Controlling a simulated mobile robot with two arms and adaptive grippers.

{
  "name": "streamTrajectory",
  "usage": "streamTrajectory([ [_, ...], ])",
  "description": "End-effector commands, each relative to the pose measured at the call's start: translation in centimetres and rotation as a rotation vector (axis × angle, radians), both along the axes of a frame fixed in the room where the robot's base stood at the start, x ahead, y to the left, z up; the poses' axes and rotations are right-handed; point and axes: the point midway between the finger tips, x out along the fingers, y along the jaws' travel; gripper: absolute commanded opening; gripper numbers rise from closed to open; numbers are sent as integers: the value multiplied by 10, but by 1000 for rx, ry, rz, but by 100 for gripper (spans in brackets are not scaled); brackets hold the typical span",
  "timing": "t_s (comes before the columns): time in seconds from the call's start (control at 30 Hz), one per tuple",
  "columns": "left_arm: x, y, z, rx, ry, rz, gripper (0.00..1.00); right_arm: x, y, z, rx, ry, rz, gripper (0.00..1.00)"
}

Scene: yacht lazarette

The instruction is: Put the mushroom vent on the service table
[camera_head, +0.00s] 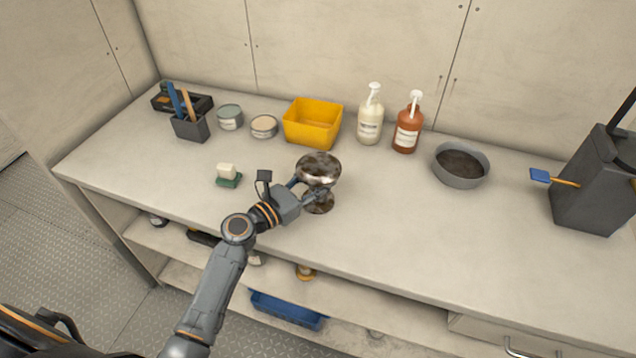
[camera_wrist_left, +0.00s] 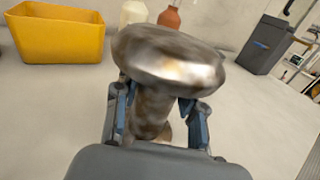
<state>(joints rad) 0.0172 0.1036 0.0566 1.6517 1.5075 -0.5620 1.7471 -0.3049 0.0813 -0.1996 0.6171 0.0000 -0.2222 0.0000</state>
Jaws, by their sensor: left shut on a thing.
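The mushroom vent (camera_head: 318,167) is a tarnished metal piece with a domed cap, a narrower stem and a round base. My left gripper (camera_head: 308,190) is shut on its stem, below the cap. In the left wrist view the vent (camera_wrist_left: 168,62) stands between the two fingers of the gripper (camera_wrist_left: 158,118), cap uppermost. The service table (camera_head: 400,218) is the long pale counter under it. The vent is over the front middle of the counter; I cannot tell whether its base touches the surface. My right gripper does not show.
A yellow bin (camera_head: 312,124), a white pump bottle (camera_head: 369,115), an orange-brown pump bottle (camera_head: 408,124) and a grey bowl (camera_head: 460,166) stand behind. A sponge block (camera_head: 228,177) lies left. A dark grey container (camera_head: 592,185) stands at right. The counter's front right is clear.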

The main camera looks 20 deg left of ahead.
Motion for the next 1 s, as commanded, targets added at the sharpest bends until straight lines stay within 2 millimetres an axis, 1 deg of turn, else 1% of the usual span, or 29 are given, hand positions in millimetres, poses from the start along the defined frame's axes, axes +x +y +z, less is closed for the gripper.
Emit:
streamTrajectory([
  [0.17,0,0,0,0,-1,0,0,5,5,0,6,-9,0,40],
  [0.2,0,0,-2,0,1,0,42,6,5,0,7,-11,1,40],
  [0.27,0,0,-1,0,1,0,54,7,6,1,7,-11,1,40],
  [0.3,0,0,-1,0,1,0,63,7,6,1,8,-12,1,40],
  [0.57,0,0,-1,0,1,0,63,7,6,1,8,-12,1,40],
  [0.67,0,0,2,0,0,0,63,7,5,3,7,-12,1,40],
  [0.77,-9,5,-1,1,3,1,63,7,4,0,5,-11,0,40],
  [0.83,-19,11,-2,1,3,0,63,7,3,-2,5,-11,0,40],
  [1.0,-52,28,-3,2,3,0,63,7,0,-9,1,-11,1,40],
])
